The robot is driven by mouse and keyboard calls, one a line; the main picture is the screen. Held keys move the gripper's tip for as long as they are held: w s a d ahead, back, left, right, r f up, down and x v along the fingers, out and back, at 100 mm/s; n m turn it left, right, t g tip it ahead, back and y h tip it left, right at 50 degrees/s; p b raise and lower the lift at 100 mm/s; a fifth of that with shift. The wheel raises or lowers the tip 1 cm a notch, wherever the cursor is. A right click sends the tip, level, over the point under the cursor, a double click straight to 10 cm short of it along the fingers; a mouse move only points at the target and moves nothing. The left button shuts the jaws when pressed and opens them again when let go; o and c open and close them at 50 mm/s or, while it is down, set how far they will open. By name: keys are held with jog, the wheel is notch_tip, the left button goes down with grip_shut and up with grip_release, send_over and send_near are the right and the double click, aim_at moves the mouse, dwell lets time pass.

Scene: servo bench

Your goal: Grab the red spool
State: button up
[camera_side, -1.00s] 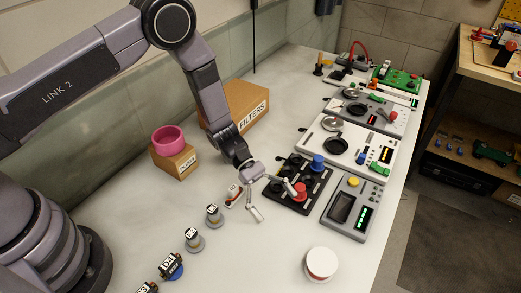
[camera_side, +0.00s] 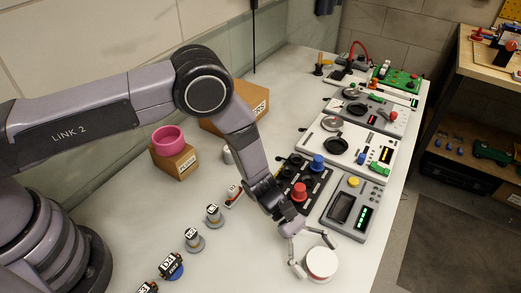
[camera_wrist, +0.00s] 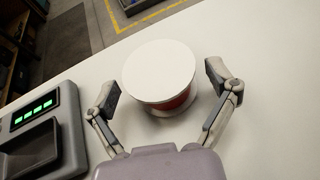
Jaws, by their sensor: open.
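The red spool (camera_side: 321,264) stands upright on the bench near its front, with a white top and bottom disc and a red middle. In the wrist view the spool (camera_wrist: 160,72) shows mostly its white top, with red below the rim. My gripper (camera_side: 315,253) is open at the spool. In the wrist view, my gripper's fingers (camera_wrist: 167,88) stand one to each side of the spool, with a gap on the right. On the left the fingertip is close to the spool; I cannot tell whether it touches.
A grey device with green lights (camera_side: 348,207) lies behind the spool and shows at the left of the wrist view (camera_wrist: 42,128). The bench around the spool is clear.

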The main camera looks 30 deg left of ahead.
jog(key=shift+s+d+f, duration=0.15)
jog(key=shift+d+f, duration=0.15)
jog(key=shift+d, duration=0.25)
jog(key=c, duration=1)
jog(key=shift+c, duration=0.4)
jog(key=shift+r, duration=0.15)
